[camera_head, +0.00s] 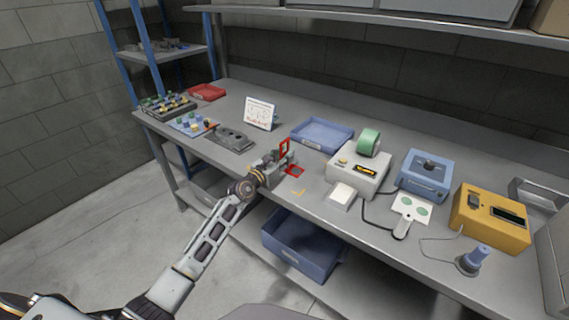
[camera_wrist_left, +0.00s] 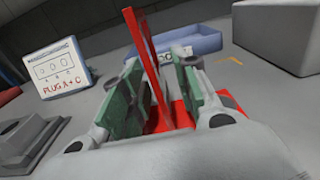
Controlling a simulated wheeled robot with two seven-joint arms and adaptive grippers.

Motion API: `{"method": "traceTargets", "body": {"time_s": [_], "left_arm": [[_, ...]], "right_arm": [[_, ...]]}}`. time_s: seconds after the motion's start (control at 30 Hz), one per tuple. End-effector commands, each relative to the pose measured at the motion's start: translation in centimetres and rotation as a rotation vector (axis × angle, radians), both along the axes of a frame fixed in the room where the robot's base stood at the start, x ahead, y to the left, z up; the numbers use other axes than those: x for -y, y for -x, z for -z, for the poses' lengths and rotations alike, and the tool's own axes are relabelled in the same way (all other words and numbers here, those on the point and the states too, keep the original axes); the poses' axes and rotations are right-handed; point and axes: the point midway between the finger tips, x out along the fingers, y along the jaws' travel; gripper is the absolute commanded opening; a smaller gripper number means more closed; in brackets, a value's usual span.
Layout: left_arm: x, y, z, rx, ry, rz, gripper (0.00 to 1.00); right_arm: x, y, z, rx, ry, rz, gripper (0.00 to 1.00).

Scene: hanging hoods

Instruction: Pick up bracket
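A red bracket (camera_head: 285,146) stands upright on the grey workbench near its front edge; its upper part looks like an open frame. A flat red patch (camera_head: 295,171) lies beside its foot; I cannot tell whether it is part of the bracket. My left gripper (camera_head: 276,164) is low over the bench at the bracket. In the left wrist view, the upright red plate (camera_wrist_left: 144,50) stands between the two green-padded fingers (camera_wrist_left: 160,95). The fingers are apart, with a visible gap on the right side of the plate. My right gripper is not in view.
A grey fixture (camera_head: 230,139) and a white sign (camera_head: 260,113) stand left of the gripper. An empty blue tray (camera_head: 322,134) lies behind. A beige device (camera_head: 357,172) stands to the right. A blue bin (camera_head: 300,247) sits below the bench.

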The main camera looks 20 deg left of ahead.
Motion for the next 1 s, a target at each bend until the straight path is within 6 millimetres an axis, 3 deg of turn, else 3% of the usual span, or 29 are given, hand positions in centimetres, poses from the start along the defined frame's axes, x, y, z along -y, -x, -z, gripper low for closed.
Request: {"method": "traceTargets", "body": {"time_s": [0.57,0.83,1.0], "left_arm": [[0.15,-0.37,0.03,-0.001,0.000,0.000,0.30],[0.13,-0.37,0.03,-0.001,0.000,0.000,0.00],[0.12,-0.37,0.03,-0.001,0.000,0.000,0.00]], "right_arm": [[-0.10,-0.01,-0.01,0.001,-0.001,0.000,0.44],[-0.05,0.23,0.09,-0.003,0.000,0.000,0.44],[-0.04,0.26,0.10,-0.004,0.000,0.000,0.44]]}}
